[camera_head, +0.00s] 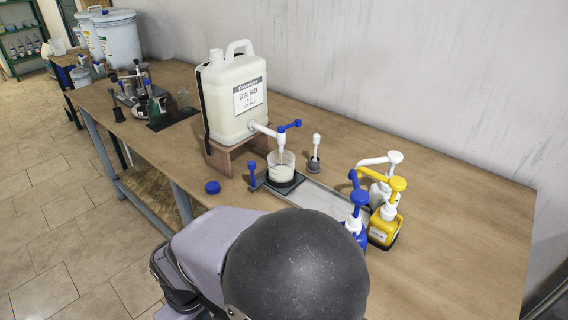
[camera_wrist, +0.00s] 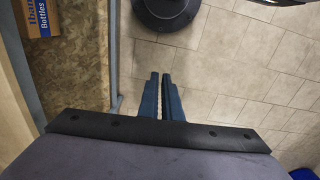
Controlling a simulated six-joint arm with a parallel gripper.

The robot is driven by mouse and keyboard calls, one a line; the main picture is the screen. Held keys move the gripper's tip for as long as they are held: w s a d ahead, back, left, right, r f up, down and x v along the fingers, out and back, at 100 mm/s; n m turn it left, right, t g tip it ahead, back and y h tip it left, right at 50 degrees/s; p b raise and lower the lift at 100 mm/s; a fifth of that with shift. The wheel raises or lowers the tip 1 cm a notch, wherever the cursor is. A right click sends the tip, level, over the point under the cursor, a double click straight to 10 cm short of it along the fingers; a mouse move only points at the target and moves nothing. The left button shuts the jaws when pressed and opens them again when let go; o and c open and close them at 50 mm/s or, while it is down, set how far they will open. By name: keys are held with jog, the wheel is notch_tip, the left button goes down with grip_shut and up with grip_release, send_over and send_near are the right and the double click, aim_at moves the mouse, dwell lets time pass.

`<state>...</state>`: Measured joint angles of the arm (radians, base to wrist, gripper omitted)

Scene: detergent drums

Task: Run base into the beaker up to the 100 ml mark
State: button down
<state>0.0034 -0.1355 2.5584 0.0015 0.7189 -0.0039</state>
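The white jug labelled as soap base (camera_head: 228,107) stands on a wooden stand on the bench. Its white spout (camera_head: 263,129) carries a blue tap handle (camera_head: 290,125) and points down into the beaker. The clear beaker (camera_head: 281,172) stands upright under the spout on a dark base, with whitish liquid in its lower part. Its marks are too small to read, and I cannot tell whether liquid is running. In the wrist view my gripper (camera_wrist: 161,76) has its two blue fingers together over the floor, empty, away from the beaker. The head view hides the fingers.
A blue pump bottle (camera_head: 354,228) and a yellow pump bottle (camera_head: 384,226) stand right of the beaker's metal tray (camera_head: 322,197). White drums (camera_head: 119,38) stand at the far left. The bench's right part is clear.

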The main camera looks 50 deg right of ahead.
jog(key=w+d+r+m+t+y+p, duration=0.1)
jog(key=w+d+r+m+t+p, duration=0.1)
jog(key=w+d+r+m, duration=0.4)
jog(key=w+d+r+m+t+y+p, duration=0.1)
jog(key=d+r+m+p, duration=0.2)
jog(key=d, duration=0.4)
jog(key=w+d+r+m+t+p, duration=0.2)
jog(key=w+d+r+m, duration=0.25)
jog(key=d, duration=0.25)
jog(key=s+d+r+m+t+h+p, duration=0.2)
jog(key=s+d+r+m, duration=0.15)
jog(key=d, duration=0.55)
jog(key=s+d+r+m+t+h+p, duration=0.1)
jog(key=s+d+r+m, duration=0.15)
jog(key=d+r, duration=0.4)
jog(key=s+d+r+m+t+h+p, duration=0.2)
jog(key=s+d+r, duration=0.15)
jog(key=d, duration=0.75)
jog(key=p, duration=0.6)
send_near(290, 125)
jog(key=w+d+f, duration=0.2)
jog(key=w+f, duration=0.1)
jog(key=f, duration=0.2)
jog(key=shift+w+d, duration=0.2)
jog(key=shift+w, duration=0.2)
jog(key=shift+f+n, duration=0.1)
jog(key=shift+n, duration=0.15)
